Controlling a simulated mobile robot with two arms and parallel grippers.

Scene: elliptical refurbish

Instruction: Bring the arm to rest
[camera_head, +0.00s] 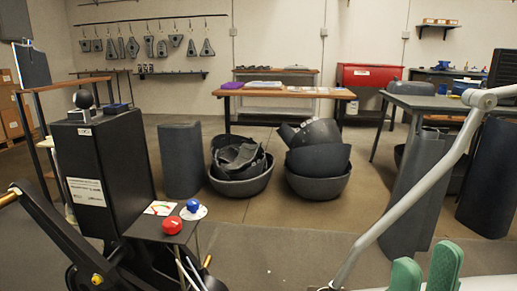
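My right gripper (425,272) is at the bottom right edge of the head view. Its two green fingers point up, with a narrow gap between them and nothing seen in it. The rest of that gripper is below the picture. My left gripper is not in view.
A black upright housing (118,165) stands at the left, beside a small stand with a red knob (172,224) and a blue knob (193,205). Dark bins (240,180) and (318,185) sit on the floor. A wooden-topped table (280,91) stands behind. The middle floor (275,255) is clear.

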